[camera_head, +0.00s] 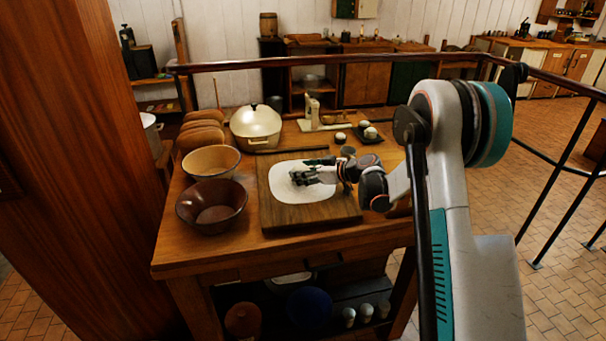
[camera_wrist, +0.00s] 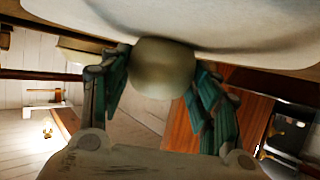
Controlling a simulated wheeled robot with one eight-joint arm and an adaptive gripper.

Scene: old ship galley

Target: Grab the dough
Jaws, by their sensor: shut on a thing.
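In the wrist view, a round beige ball of dough (camera_wrist: 162,68) sits between the two green-padded fingers of my gripper (camera_wrist: 155,85). The fingers are shut on it, one on each side. In the head view, my gripper (camera_head: 303,175) is low over a white, rounded sheet (camera_head: 312,192) on a wooden board (camera_head: 285,215). The held dough is hard to make out there, hidden by the fingers. The white sheet also fills the top of the wrist view (camera_wrist: 230,25), close to the ball; I cannot tell whether they touch.
Two bowls, one tan (camera_head: 211,160) and one brown (camera_head: 212,203), stand left of the board. Bread loaves (camera_head: 200,138), a lidded pot (camera_head: 256,124), a scale (camera_head: 313,112) and a dark tray (camera_head: 368,139) with pale round pieces stand behind. A railing (camera_head: 400,57) runs around the table.

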